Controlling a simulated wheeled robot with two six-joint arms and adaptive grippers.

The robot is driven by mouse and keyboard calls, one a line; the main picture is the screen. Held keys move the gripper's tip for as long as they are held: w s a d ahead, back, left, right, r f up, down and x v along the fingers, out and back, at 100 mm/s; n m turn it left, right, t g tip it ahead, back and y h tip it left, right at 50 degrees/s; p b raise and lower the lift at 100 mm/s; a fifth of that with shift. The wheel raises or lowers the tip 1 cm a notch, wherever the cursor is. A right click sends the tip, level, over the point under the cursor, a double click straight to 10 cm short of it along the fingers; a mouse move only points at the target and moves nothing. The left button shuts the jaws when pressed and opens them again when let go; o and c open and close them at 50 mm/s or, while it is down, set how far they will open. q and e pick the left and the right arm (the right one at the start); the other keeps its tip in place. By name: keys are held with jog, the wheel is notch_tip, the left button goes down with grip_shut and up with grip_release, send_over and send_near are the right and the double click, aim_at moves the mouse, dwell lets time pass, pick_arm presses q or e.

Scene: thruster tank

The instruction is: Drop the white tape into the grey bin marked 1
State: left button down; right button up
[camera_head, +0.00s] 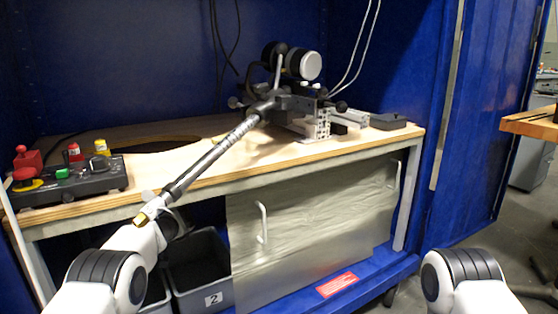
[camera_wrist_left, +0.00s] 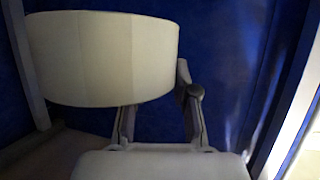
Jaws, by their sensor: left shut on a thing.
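The white tape (camera_wrist_left: 95,60) fills the upper left of the left wrist view as a broad, pale, curved roll. My left gripper (camera_wrist_left: 152,95) is shut on it; the right finger shows beside the roll and the other is partly hidden behind it. In the head view my left arm reaches toward the table's front left edge, and I cannot make out its fingers there. A grey bin (camera_head: 157,304) stands low behind that arm, left of the bin marked 2 (camera_head: 205,275). Its front is mostly covered and its number is hidden. My right gripper is out of the head view; only its arm shows.
A wooden-topped table (camera_head: 350,148) stands above the bins. A control box (camera_head: 75,182) with coloured buttons sits at its left. A long rod (camera_head: 215,152) slants over the front edge from a black-and-grey fixture (camera_head: 300,103). A silver panel (camera_head: 320,220) closes the space right of the bins.

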pick_arm(q)
notch_tip(320, 180, down, 5)
jog(key=b, duration=0.3)
jog(key=shift+r, duration=0.15)
jog(key=c, duration=0.8)
grip_release()
